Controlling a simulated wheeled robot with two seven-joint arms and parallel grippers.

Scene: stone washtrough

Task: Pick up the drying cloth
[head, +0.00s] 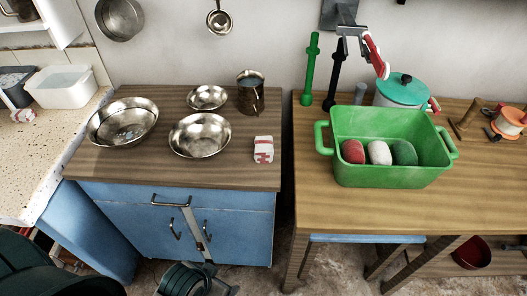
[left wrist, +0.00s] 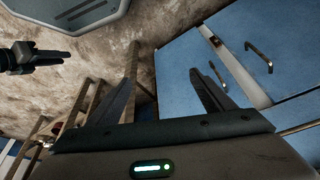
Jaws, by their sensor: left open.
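A small white bundle with red stripes (head: 263,149) stands on the brown wooden top of the blue cabinet, right of the metal bowls. It looks like a folded cloth. A similar red-and-white bundle (head: 22,116) lies on the speckled stone counter at the far left. My left gripper (head: 221,279) is low in front of the cabinet, well below both. In the left wrist view its two dark fingers (left wrist: 168,97) are apart with nothing between them. A dark shape at the left of that view seems to be my right gripper (left wrist: 45,56); its jaws are unclear.
Metal bowls (head: 200,135) and a metal jug (head: 250,92) crowd the cabinet top. A green tub (head: 390,175) with red, white and green pieces stands on the right table (head: 400,212). Cabinet handles (left wrist: 258,56) stick out near my left gripper.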

